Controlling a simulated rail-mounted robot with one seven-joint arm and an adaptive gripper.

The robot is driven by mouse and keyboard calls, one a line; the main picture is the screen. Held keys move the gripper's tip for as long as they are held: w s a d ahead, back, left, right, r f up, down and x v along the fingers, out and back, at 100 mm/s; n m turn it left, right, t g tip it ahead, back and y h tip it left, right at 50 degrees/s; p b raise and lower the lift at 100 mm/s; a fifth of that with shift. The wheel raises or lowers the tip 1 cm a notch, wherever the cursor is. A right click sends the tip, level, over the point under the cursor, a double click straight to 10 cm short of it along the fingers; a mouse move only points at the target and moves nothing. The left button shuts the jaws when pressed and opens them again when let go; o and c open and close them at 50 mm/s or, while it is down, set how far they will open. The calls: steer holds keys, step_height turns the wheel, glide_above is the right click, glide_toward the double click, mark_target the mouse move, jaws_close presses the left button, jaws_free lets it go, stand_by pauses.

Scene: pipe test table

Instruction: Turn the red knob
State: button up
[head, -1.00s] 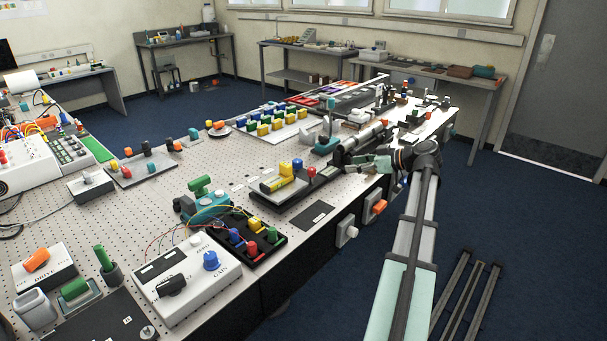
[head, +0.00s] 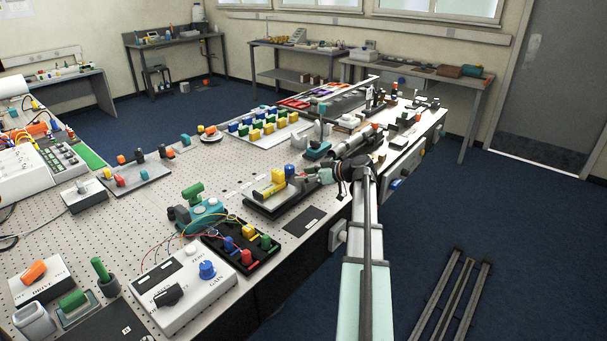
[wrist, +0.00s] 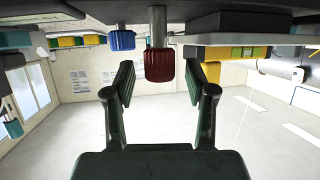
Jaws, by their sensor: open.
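The red knob (wrist: 159,66) is a ribbed cylinder on a grey shaft. In the wrist view, which looks upside down, it is in the upper middle, between and slightly beyond my gripper's fingertips (wrist: 160,82). My gripper is open, with a gap to the knob on both sides. In the head view my gripper (head: 314,177) is at the right end of the small panel (head: 268,205) near the table's edge, largely covering the red knob. A blue knob (wrist: 122,40) stands beside the red one, outside the left finger; it also shows in the head view (head: 290,171).
A yellow block (head: 272,185) sits on the same panel. A grey cylinder assembly (head: 355,141) lies just behind my gripper. A black tray with coloured knobs (head: 240,243) and a white GAIN box (head: 185,290) stand nearer.

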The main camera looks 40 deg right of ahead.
steer(key=shift+w+a+f, duration=0.15)
steer(key=shift+w+f, duration=0.05)
steer(key=shift+w, duration=0.25)
jaws_close()
